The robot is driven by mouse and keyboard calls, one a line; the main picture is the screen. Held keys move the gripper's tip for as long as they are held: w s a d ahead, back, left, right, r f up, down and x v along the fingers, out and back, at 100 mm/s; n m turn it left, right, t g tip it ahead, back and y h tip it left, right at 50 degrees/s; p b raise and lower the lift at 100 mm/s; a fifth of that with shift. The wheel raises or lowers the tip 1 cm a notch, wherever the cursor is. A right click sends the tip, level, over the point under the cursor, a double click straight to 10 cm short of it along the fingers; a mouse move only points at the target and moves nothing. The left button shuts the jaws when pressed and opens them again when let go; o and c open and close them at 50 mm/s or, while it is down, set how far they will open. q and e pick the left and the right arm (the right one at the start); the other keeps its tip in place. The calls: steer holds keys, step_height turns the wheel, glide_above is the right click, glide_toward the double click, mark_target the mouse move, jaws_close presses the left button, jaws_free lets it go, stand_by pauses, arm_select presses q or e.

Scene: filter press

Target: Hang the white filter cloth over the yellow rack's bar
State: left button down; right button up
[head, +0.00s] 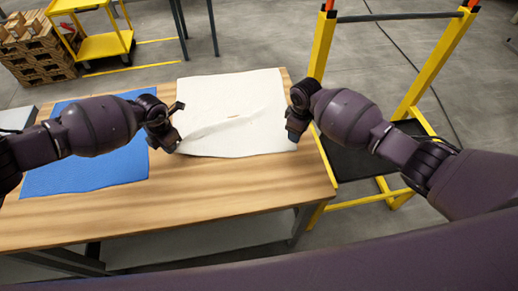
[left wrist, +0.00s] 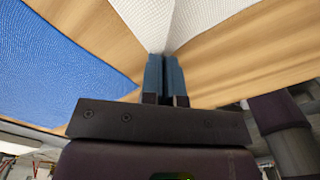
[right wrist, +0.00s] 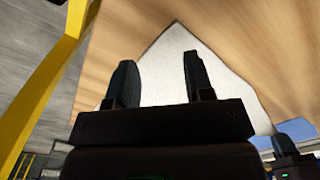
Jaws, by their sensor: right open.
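The white filter cloth (head: 232,108) lies on the wooden table, with a raised fold running from its near left corner. My left gripper (head: 170,140) is at that corner; in the left wrist view its fingers (left wrist: 166,75) are close together on the white cloth tip (left wrist: 165,40). My right gripper (head: 294,132) is at the near right corner; in the right wrist view its fingers (right wrist: 157,80) are apart, with the cloth (right wrist: 165,70) showing between and beyond them. The yellow rack (head: 322,45) stands right of the table, its grey bar (head: 400,17) across the top.
A blue cloth (head: 85,172) lies on the table (head: 230,190) left of the white one, under my left arm. A dark panel (head: 370,155) sits low in the rack. A yellow cart (head: 103,46) and stacked pallets (head: 35,50) stand at the back left.

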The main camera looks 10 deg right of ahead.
mark_target(291, 146)
steer(key=shift+g, duration=0.3)
steer(key=s+f, duration=0.1)
steer(key=s+d+f, duration=0.1)
steer(key=s+f, duration=0.1)
steer(key=shift+s+d, duration=0.2)
steer(key=shift+d, duration=0.15)
steer(key=shift+s+d+r+m+t+y, duration=0.15)
steer(key=shift+s+r+m+t+y, duration=0.15)
steer(key=shift+s, duration=0.25)
steer(key=shift+s+d+r+m+t+y, duration=0.1)
steer(key=shift+s+r+y, duration=0.1)
steer(key=shift+s+y, duration=0.25)
step_height(291, 146, up, 7)
steer(key=w+t+y, duration=0.1)
steer(key=t, duration=0.2)
steer(key=shift+a+x, duration=0.2)
steer(key=shift+x, duration=1.45)
steer(key=shift+a+x, duration=0.15)
steer(key=shift+x, duration=1.55)
steer(key=shift+a+x, duration=0.2)
steer(key=shift+x, duration=1.45)
steer(key=shift+w, duration=0.15)
jaws_close()
steer(key=shift+r, duration=2.55)
